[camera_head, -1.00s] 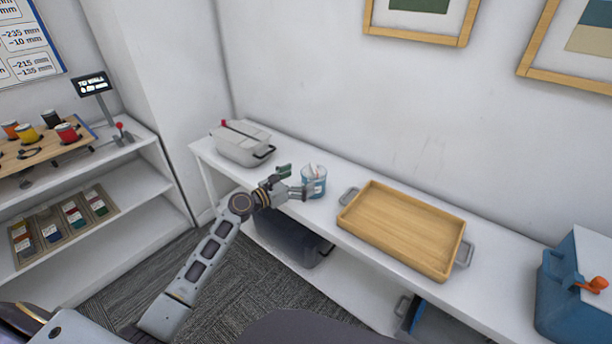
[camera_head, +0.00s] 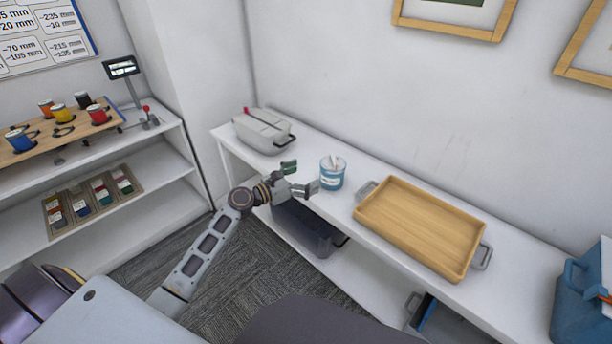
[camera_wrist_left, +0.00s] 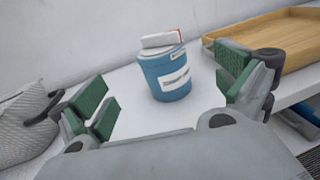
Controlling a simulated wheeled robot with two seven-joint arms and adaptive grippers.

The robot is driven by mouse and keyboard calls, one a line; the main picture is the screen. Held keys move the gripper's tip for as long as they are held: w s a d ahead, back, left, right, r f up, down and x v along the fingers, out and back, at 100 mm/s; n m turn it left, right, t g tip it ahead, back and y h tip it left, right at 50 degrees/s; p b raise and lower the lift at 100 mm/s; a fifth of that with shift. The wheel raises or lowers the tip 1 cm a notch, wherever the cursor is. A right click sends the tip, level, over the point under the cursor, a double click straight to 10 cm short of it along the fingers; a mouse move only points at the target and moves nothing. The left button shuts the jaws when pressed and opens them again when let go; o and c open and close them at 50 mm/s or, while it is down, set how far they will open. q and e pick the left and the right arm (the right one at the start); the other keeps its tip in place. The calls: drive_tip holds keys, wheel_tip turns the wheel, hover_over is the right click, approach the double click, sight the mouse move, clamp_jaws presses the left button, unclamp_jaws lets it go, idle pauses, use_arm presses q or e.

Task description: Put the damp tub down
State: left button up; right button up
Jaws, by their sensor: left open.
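The tub (camera_head: 332,174) is a small blue container with a white label and a pale top. It stands upright on the white bench (camera_head: 345,213), between the grey case and the wooden tray. It also shows in the left wrist view (camera_wrist_left: 166,78), beyond and between the spread fingers. My left gripper (camera_head: 303,178) is open and empty, just left of the tub and apart from it. Its green finger pads show in the left wrist view (camera_wrist_left: 168,92). My right gripper is not in view.
A wooden tray (camera_head: 418,222) with grey handles lies right of the tub. A grey case (camera_head: 263,131) stands at the bench's left end. A blue container (camera_head: 578,300) stands at the far right. Dark bins sit on the lower shelf.

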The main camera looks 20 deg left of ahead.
sight(325, 212)
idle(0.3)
use_arm(q)
drive_tip(key=s+d+f+m+g, duration=0.1)
drive_tip(key=s+d+f+m, duration=0.1)
drive_tip(key=f, duration=0.1)
drive_tip(key=s+d+f+m+g, duration=0.1)
drive_tip(key=s+d+f+m, duration=0.1)
drive_tip(key=m, duration=0.1)
drive_tip(key=s+d+f+m+g, duration=0.1)
drive_tip(key=s+d+f+m, duration=0.1)
drive_tip(key=f+m, duration=0.1)
drive_tip(key=shift+s+d+f+g, duration=0.15)
drive_tip(key=shift+d+f+g, duration=0.2)
drive_tip(key=shift+g, duration=0.05)
drive_tip(key=s+d+f+m+g+y, duration=0.2)
drive_tip(key=s+d+f+m+g, duration=0.25)
drive_tip(key=s+f+m, duration=0.5)
drive_tip(key=s+f+m+g+y, duration=0.2)
drive_tip(key=s+f+m+y, duration=0.1)
drive_tip(key=s+m, duration=0.4)
drive_tip(key=s+a+f+m+g+y, duration=0.1)
drive_tip(key=s+f+m+g+y, duration=0.1)
drive_tip(key=s+f+m, duration=0.3)
drive_tip(key=s+m, duration=0.3)
drive_tip(key=s, duration=0.2)
drive_tip(key=shift+a+y, duration=0.3)
drive_tip(key=shift+y, duration=0.1)
